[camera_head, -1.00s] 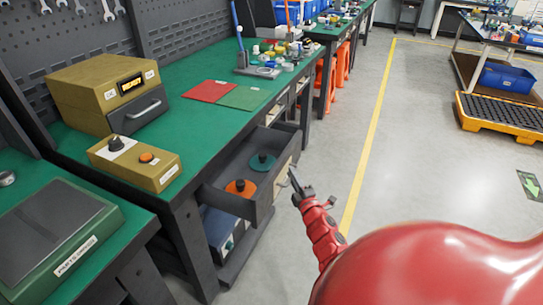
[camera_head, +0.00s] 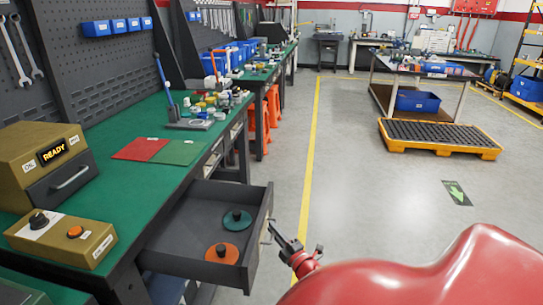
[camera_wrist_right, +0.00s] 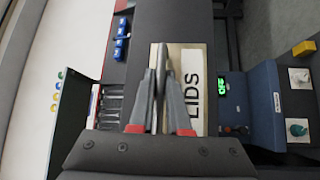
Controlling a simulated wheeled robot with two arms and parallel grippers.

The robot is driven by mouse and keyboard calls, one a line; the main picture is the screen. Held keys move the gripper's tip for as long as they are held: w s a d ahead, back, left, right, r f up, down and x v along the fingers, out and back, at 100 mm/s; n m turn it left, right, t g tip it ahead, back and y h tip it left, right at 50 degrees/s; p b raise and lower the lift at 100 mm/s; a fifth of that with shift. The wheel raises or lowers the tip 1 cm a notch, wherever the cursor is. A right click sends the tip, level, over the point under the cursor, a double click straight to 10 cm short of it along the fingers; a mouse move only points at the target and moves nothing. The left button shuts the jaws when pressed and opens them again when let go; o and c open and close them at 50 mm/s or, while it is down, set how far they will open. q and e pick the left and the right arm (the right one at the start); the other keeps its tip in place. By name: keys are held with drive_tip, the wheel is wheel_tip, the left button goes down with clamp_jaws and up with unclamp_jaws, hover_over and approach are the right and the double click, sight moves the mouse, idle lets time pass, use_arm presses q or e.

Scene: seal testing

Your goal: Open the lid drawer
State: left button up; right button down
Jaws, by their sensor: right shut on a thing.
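The lid drawer (camera_head: 190,245) is pulled out from under the green-topped bench in the head view. An orange lid (camera_head: 216,256) and a teal lid (camera_head: 237,221), each with a dark knob, lie inside it. My right gripper (camera_head: 272,232) is at the outer side of the drawer front (camera_head: 256,250), shut on the handle (camera_head: 265,234). In the right wrist view, the fingers (camera_wrist_right: 160,95) are close together in front of the LIDS label (camera_wrist_right: 197,90). They hide most of the handle there. My left gripper is not in view.
The green bench (camera_head: 125,185) carries a box with a READY display (camera_head: 45,165), a control box (camera_head: 65,238), red and green mats, and small parts. The grey floor (camera_head: 375,215) right of the drawer is clear. A yellow pallet (camera_head: 440,148) stands farther off.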

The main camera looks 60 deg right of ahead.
drive_tip(key=c, duration=0.9)
unclamp_jaws()
drive_tip(key=shift+s, duration=0.1)
drive_tip(key=p+v, duration=0.1)
drive_tip(key=v, duration=1.6)
drive_tip(key=shift+s+f, duration=0.1)
